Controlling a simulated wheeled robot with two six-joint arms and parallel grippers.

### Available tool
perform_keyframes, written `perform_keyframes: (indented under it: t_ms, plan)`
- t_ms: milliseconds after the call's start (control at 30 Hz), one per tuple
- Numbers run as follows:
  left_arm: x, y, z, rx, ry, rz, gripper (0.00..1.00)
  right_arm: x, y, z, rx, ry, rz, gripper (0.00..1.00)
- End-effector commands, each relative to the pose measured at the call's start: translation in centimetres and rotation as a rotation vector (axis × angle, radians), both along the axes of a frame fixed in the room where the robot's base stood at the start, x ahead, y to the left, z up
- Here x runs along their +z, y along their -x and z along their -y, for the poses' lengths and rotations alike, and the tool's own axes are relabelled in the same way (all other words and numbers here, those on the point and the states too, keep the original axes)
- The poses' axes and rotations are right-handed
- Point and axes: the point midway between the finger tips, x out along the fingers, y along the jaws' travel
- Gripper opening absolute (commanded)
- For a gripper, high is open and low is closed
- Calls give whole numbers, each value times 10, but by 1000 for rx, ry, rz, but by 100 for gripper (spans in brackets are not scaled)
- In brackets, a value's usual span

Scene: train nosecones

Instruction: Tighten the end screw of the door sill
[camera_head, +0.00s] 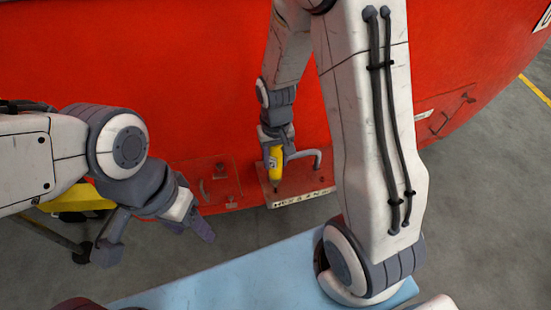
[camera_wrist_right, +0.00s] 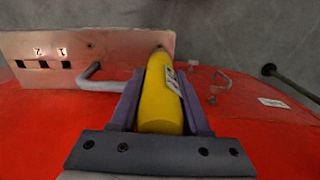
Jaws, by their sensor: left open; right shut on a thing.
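My right gripper (camera_wrist_right: 162,105) is shut on a yellow screwdriver (camera_wrist_right: 160,100), which also shows in the head view (camera_head: 275,163). The tool points down in the head view, and its tip is at the left end of the door sill (camera_head: 322,186). The sill is a red step plate with a pale lettered front edge, and it also shows in the wrist view (camera_wrist_right: 110,45). The end screw is hidden at the tool tip, and I cannot tell whether the tip touches it. My left gripper (camera_head: 155,240) is open and empty at the left, away from the sill.
The red train nosecone (camera_head: 180,60) fills the background. A grey bent handle (camera_head: 304,156) stands close beside the tool on the sill. A light blue surface (camera_head: 240,275) lies in front. A yellow object (camera_head: 75,198) is behind my left arm. Grey floor is clear at the right.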

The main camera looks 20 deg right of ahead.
Motion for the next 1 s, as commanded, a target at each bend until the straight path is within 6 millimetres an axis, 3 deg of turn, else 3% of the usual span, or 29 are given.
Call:
perform_keyframes:
  t_ms: [500, 933, 967, 1000]
  plan:
    - [34, 0, 0, 0, 0, 0, 60, 39, -1, 0, 0, -1, 3, 0]
    - [34, 0, 0, 0, 0, 0, 60, 39, -1, 0, 0, 0, 3, 0]
    - [34, 0, 0, 0, 0, 0, 50, 39, -1, 0, 0, 0, 3, 0]
    - [34, 0, 0, 0, 0, 0, 50, 39, -1, 0, 0, 0, 3, 0]
